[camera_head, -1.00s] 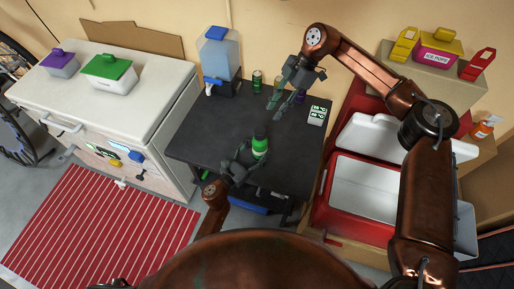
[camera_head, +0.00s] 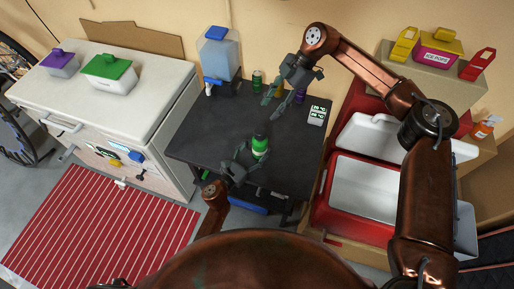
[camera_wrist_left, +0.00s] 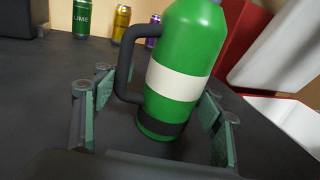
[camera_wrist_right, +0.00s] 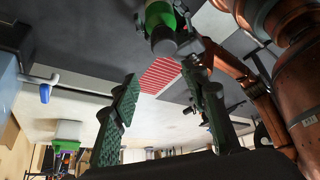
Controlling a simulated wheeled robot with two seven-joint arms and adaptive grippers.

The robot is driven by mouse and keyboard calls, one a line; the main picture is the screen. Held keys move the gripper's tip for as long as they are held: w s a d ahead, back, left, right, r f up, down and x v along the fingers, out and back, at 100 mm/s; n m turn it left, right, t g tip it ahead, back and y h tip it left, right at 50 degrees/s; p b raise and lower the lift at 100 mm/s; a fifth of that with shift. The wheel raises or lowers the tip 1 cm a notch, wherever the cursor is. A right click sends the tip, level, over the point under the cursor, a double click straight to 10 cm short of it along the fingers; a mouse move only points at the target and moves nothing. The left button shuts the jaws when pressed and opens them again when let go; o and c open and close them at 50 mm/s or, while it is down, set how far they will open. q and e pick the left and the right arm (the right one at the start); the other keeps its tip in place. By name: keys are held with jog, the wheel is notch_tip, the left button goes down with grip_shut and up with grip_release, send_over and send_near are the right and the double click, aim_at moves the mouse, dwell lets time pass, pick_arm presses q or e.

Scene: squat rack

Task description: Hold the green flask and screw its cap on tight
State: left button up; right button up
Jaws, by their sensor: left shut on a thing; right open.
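The green flask (camera_head: 260,150) has a white band and stands upright over the black table. My left gripper (camera_head: 240,163) is shut on the flask. In the left wrist view the flask (camera_wrist_left: 178,85) is between the two fingers, with its dark handle facing left and its top cut off. In the right wrist view, which is upside down, the flask (camera_wrist_right: 160,15) shows a dark grey cap (camera_wrist_right: 166,43) at its end; how tightly it sits cannot be told. My right gripper (camera_head: 272,105) is open and empty, behind and above the flask; its spread fingers (camera_wrist_right: 170,98) show clear air between.
A green can (camera_head: 257,79) and a purple can (camera_head: 300,97) stand at the back of the black table (camera_head: 205,135). A display box (camera_head: 316,115) is at right, a water dispenser (camera_head: 219,55) at back left. A red cooler (camera_head: 322,205) stands right.

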jog(key=shift+o, duration=1.1)
jog(key=w+a+r+n+t+y, duration=0.1)
jog(key=w+a+r+n+y, duration=0.1)
jog(key=a+r+y, duration=0.3)
jog(key=a+r, duration=0.3)
jog(key=a, duration=0.3)
jog(key=shift+w+r, duration=0.2)
jog(key=shift+w, duration=0.05)
jog(key=w+a+r+m+t+y, duration=0.1)
jog(key=w+a+r+t+y, duration=0.25)
jog(key=r, duration=0.45)
jog(key=w+a+r+t+y, duration=0.25)
jog(key=w+a+r, duration=0.2)
jog(key=r, duration=0.25)
jog(key=w+d+f+m+t+h, duration=0.2)
jog(key=w+d+m+t+h, duration=0.55)
jog(key=w, duration=0.35)
jog(key=n+g+h, duration=0.9)
jog(key=g, duration=0.3)
send_near(260, 130)
notch_tip(260, 130, down, 10)
jog(key=shift+a+f, duration=0.1)
